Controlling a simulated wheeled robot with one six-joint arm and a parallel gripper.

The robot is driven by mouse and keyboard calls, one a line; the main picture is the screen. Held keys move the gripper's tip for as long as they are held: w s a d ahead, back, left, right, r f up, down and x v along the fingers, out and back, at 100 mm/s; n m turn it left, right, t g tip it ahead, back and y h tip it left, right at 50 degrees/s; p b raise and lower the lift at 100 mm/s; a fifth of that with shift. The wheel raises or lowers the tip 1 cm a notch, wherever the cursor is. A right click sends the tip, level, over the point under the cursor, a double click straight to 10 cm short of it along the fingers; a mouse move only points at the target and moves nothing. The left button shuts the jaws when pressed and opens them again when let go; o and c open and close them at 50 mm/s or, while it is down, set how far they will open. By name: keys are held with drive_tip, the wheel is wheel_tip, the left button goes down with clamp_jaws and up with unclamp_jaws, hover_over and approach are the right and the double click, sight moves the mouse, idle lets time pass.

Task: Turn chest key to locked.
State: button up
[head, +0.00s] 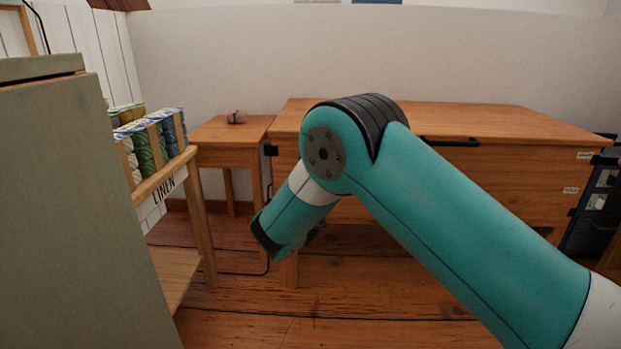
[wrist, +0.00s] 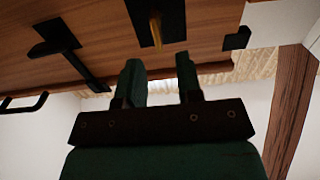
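The wooden chest (head: 480,120) stands against the back wall in the head view, partly hidden behind my arm. In the wrist view, its wooden face (wrist: 100,30) fills the top of the picture. A black lock plate (wrist: 170,14) is on that face, with a brass-coloured key (wrist: 156,30) standing out from it. My gripper (wrist: 160,68) is open, its two dark green fingers apart and empty. The key shows just beyond the gap between the fingertips, with no visible contact. The head view does not show the key or the fingers.
Black metal fittings (wrist: 55,38) sit left of the lock plate. A timber brace (wrist: 290,110) stands at the right of the wrist view. In the head view, a linen shelf (head: 165,182) and green cabinet (head: 60,200) crowd the left; a small side table (head: 215,133) stands behind.

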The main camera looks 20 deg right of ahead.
drive_tip(key=b+x, duration=0.1)
drive_tip(key=x, duration=0.4)
drive_tip(key=shift+w, duration=0.1)
clamp_jaws()
